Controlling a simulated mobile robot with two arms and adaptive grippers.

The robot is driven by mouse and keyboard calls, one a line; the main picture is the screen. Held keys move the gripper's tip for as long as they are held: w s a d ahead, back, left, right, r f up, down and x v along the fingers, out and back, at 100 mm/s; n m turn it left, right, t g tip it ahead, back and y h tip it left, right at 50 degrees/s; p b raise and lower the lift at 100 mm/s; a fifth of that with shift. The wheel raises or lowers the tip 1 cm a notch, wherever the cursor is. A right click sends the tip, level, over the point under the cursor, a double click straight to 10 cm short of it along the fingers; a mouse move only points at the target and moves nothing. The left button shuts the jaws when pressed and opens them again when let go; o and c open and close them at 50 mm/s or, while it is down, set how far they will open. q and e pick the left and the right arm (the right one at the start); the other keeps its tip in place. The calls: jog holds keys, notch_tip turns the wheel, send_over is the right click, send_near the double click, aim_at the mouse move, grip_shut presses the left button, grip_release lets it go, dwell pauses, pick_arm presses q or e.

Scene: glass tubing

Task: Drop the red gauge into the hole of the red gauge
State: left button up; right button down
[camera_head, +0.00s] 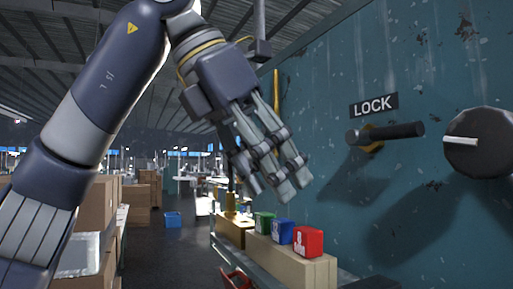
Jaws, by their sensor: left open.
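I cannot make out a red gauge or its hole in this view. The clearest red thing is a small red box (308,242) with a white label, on a long tan box at the lower middle. My left gripper (275,186) is open and empty, its grey fingers pointing down and to the right. It hangs in the air in front of the teal wall, above the red box in the picture and apart from it. My right gripper is not in view.
A blue box (283,231) and a green box (264,222) stand beside the red one. The teal wall (400,230) bears a LOCK sign (374,105), a dark handle (390,133) and a round black knob (482,143). Cartons (97,205) stand at left; the floor between is open.

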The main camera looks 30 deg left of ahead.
pick_arm(q)
jog(key=shift+v, duration=1.8)
